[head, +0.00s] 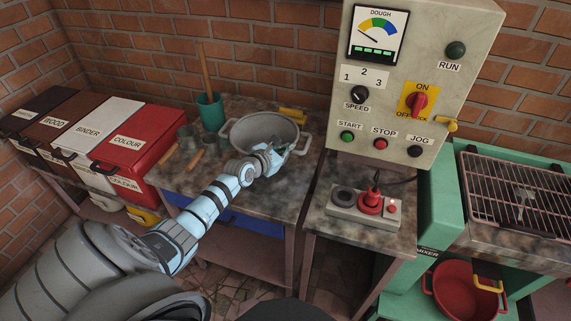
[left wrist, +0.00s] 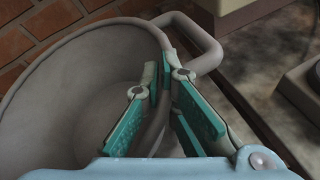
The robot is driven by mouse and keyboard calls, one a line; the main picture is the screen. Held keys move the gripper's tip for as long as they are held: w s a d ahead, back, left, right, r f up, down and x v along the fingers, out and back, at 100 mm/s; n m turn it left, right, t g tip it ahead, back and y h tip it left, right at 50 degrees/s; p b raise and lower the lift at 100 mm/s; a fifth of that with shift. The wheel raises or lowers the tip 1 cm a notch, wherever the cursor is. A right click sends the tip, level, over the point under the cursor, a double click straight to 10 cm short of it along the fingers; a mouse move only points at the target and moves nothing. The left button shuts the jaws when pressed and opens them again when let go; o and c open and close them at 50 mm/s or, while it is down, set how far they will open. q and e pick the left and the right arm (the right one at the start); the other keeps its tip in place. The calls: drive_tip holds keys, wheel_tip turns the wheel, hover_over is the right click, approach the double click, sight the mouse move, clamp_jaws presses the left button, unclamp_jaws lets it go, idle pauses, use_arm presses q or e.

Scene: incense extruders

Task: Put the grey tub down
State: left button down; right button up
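The grey tub (head: 258,127) is a wide round vessel with loop handles, at the back of the worktop in the head view. It looks upright; I cannot tell whether its base touches the worktop. My left gripper (head: 278,160) is at its near right rim, close to a handle. In the left wrist view, the left gripper (left wrist: 166,82) has one teal-padded finger inside the tub (left wrist: 80,75) and one outside. They look closed on the wall just below the rim. The tub's underside is hidden. My right gripper is not in view.
A green cup (head: 210,113) with a stick and small metal cups stand left of the tub on the worktop (head: 265,185). A yellow object (head: 293,113) lies behind it. The control cabinet (head: 420,70) and switch box (head: 364,207) are at the right. The worktop's front is mostly clear.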

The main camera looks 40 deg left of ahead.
use_arm(q)
drive_tip(key=f+b, duration=0.2)
drive_tip(key=f, duration=0.2)
drive_tip(key=shift+w, duration=0.2)
drive_tip(key=shift+s+r, duration=0.3)
drive_tip(key=shift+r, duration=0.05)
drive_tip(key=shift+s, duration=0.1)
drive_tip(key=shift+f, duration=0.15)
drive_tip(key=c, duration=2.2)
unclamp_jaws()
drive_tip(key=o, duration=0.4)
drive_tip(key=shift+w+f, duration=0.1)
drive_tip(key=shift+w, duration=0.1)
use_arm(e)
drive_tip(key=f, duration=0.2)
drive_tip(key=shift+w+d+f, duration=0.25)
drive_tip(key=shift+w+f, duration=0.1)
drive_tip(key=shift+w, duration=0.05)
use_arm(q)
drive_tip(key=shift+s+r, duration=0.1)
drive_tip(key=shift+r, duration=0.1)
